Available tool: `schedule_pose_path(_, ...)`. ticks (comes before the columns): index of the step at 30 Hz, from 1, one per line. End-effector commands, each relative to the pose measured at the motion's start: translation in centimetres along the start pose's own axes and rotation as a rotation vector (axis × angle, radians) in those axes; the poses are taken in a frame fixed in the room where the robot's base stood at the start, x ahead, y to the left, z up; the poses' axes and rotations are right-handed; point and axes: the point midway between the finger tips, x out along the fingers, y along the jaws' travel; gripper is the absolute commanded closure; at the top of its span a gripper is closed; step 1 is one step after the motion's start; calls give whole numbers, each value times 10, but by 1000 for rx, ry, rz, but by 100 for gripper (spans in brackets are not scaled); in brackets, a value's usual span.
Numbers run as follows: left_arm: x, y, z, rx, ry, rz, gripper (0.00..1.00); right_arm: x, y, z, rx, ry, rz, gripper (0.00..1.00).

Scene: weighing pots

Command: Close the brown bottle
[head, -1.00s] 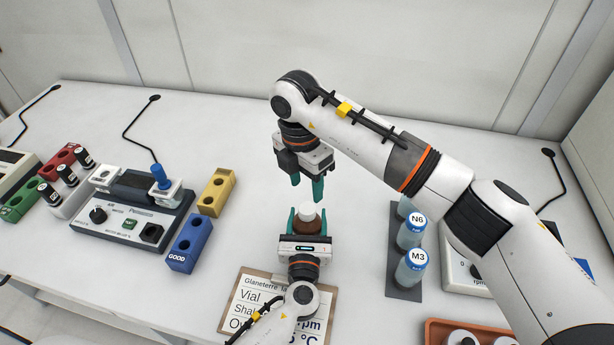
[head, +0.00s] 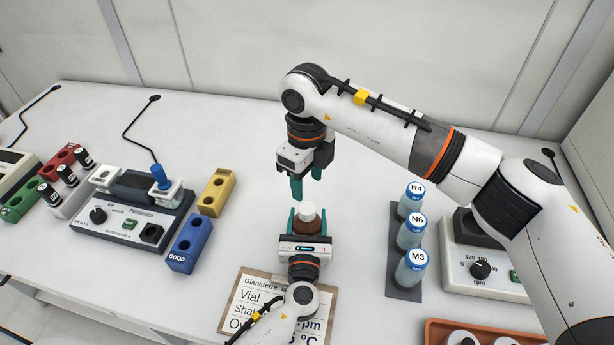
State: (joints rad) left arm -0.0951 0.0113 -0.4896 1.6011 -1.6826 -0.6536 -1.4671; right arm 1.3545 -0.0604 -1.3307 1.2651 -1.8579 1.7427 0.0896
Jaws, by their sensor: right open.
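The brown bottle (head: 308,228) stands upright near the middle of the table. A white cap (head: 306,212) sits on its top; I cannot tell how tightly. My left gripper (head: 307,220) comes from the front, with its green fingers on both sides of the bottle, apparently shut on it. Its body hides the lower part of the bottle. My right gripper (head: 307,185) is open and empty, pointing down behind and above the cap, apart from it.
A clipboard (head: 250,300) lies in front. Blue-capped bottles (head: 410,236) stand in a dark rack at right, beside a device with a knob (head: 480,270). A blue block (head: 188,243), a yellow block (head: 216,192) and a grey device (head: 132,215) stand at left. An orange tray (head: 434,328) is front right.

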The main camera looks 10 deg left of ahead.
Motion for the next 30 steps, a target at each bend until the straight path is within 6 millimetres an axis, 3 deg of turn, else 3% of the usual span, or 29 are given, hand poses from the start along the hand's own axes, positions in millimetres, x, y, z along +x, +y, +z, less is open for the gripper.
schedule_pose_path(10,0,0,0,0,0,0,100,5,0,0,2,-1,-2,49)
schedule_pose_path(24,0,0,0,0,0,0,100,69,0,0,4,-1,-3,49)
schedule_pose_path(30,0,0,0,0,0,0,100,80,0,0,3,-1,-1,49)
